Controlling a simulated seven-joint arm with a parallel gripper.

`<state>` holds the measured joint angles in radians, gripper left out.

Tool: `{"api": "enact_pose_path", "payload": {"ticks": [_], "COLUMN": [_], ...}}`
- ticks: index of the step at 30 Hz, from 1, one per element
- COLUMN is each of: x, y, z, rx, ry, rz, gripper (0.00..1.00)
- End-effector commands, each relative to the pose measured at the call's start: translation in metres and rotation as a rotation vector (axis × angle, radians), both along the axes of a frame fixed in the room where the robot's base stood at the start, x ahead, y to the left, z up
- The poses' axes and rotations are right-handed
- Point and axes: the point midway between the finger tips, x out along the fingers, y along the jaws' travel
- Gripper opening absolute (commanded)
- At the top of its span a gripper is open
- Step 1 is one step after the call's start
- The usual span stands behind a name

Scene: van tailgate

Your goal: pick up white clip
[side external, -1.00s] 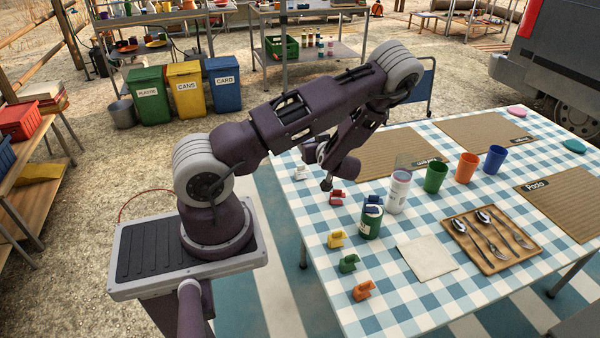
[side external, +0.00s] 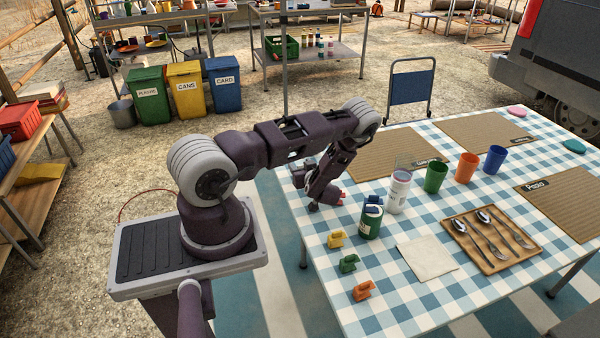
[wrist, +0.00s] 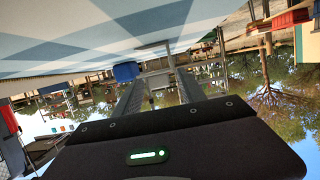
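The white clip is not clearly visible now. In the side view, my gripper (side external: 300,174) covers the place at the near-left table edge where a small white clip showed earlier. My gripper is low by that edge, tilted over so the wrist view looks out almost level, upside down. Its two fingers (wrist: 161,92) stand apart with a gap between them, and I see nothing clearly held. I cannot tell whether the clip is near the fingertips.
A red clip (side external: 336,196) is partly hidden by my arm. Yellow (side external: 336,239), green (side external: 349,263) and orange (side external: 363,291) clips line the checked table's (side external: 400,315) near edge. A blue chair (side external: 411,88) is behind.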

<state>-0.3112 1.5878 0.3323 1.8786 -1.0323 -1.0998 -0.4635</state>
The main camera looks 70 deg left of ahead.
Motion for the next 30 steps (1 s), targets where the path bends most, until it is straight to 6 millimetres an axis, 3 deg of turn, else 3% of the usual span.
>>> {"api": "enact_pose_path", "payload": {"ticks": [1,6,7,16,27,30], "x": [0.0,0.0,0.0,0.001,0.001,0.0], "y": [0.0,0.0,0.0,0.0,0.001,0.019], "z": [0.0,0.0,0.0,0.006,0.089,0.098], "rx": [0.0,0.0,0.0,0.001,0.001,-0.001], "ry": [0.0,0.0,0.0,-0.001,-0.003,-0.006], "rz": [0.0,0.0,0.0,-0.001,0.001,0.006], "gripper": [0.35,0.02,0.0,0.0,0.0,0.0]}}
